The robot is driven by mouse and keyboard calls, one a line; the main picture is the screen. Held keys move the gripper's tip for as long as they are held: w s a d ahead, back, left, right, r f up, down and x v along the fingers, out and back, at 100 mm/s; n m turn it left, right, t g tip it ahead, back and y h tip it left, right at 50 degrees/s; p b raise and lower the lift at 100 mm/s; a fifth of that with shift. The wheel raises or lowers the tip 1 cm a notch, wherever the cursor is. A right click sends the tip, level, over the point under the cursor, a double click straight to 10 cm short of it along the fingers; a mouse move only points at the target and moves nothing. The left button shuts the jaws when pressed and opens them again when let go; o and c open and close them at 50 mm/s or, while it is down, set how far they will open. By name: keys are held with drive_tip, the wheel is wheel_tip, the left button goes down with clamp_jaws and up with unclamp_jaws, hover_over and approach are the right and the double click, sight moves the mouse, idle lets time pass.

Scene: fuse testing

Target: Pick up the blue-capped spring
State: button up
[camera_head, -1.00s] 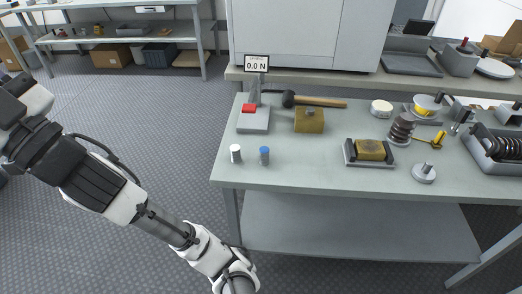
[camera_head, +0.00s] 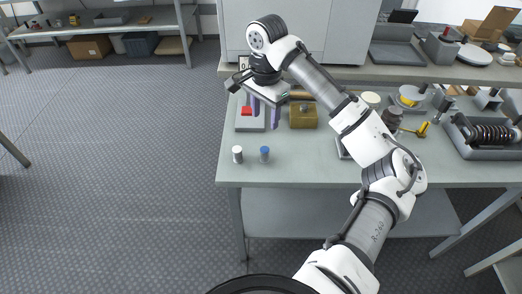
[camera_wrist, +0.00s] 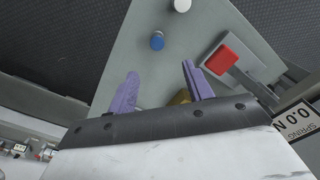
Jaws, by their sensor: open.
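The blue-capped spring (camera_head: 265,154) stands upright near the front left corner of the table. A white-capped one (camera_head: 237,153) stands just to its left. In the wrist view the blue cap (camera_wrist: 157,41) shows beyond and between my fingers, with the white cap (camera_wrist: 182,5) at the top edge. My gripper (camera_head: 264,118) is open and empty, with purple fingers pointing down above the table, behind the blue-capped spring and apart from it. The finger pair also shows in the wrist view (camera_wrist: 158,82).
A tester with a red pad (camera_head: 247,112) stands behind the springs, close to my fingers; its display (camera_wrist: 299,120) reads 0.0 N. A brass block (camera_head: 303,116) sits to the right. The table (camera_head: 290,172) is clear around the springs' front and right.

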hover_over(265, 149)
wheel_tip(265, 149, down, 8)
drive_tip(key=shift+w+d+r, duration=0.1)
drive_tip(key=shift+w, duration=0.05)
drive_tip(key=shift+f+p, duration=1.05)
drive_tip(key=shift+f, duration=1.95)
drive_tip(key=shift+c, duration=0.3)
drive_tip(key=c, duration=1)
